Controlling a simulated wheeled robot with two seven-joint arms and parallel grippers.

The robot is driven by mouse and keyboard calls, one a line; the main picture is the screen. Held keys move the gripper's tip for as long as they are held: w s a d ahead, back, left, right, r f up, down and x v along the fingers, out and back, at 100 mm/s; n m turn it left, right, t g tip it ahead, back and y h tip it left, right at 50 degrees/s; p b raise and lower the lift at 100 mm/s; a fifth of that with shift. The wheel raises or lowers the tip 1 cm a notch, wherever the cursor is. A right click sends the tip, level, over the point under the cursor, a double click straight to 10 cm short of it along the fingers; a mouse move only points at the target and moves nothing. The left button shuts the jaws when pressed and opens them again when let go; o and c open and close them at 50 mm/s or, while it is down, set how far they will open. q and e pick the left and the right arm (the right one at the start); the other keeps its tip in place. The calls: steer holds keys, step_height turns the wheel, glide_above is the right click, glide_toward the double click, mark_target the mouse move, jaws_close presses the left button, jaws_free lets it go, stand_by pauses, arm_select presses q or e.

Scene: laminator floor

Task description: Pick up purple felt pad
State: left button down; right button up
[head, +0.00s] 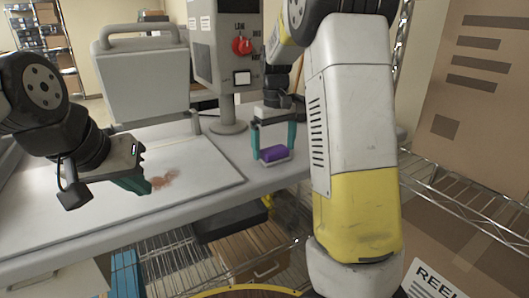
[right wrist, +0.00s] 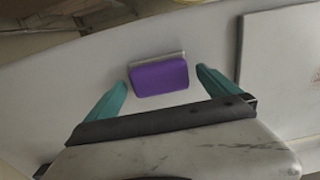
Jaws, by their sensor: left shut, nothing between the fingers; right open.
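The purple felt pad (head: 274,154) rests on a small pale holder (head: 276,162) on the grey tabletop, right of the white board. In the right wrist view the pad (right wrist: 159,77) lies ahead of and between the two teal fingertips. The right gripper also shows in the right wrist view (right wrist: 163,80). My left gripper (head: 140,187) is shut and empty above the white board, well left of the pad.
A grey control box (head: 226,45) with a red knob stands on a post behind. A wire shelf (head: 170,255) is below, and cardboard boxes (head: 478,90) stand at the right.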

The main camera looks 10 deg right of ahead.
steer(key=shift+f, duration=0.55)
steer(key=c, duration=1.3)
steer(key=shift+c, duration=0.2)
steer(key=shift+r, duration=0.8)
step_height(320, 180, up, 2)
steer(key=shift+r, duration=0.15)
steer(key=s+a+r, duration=0.1)
steer(key=s+a, duration=0.1)
steer(key=s, duration=1.4)
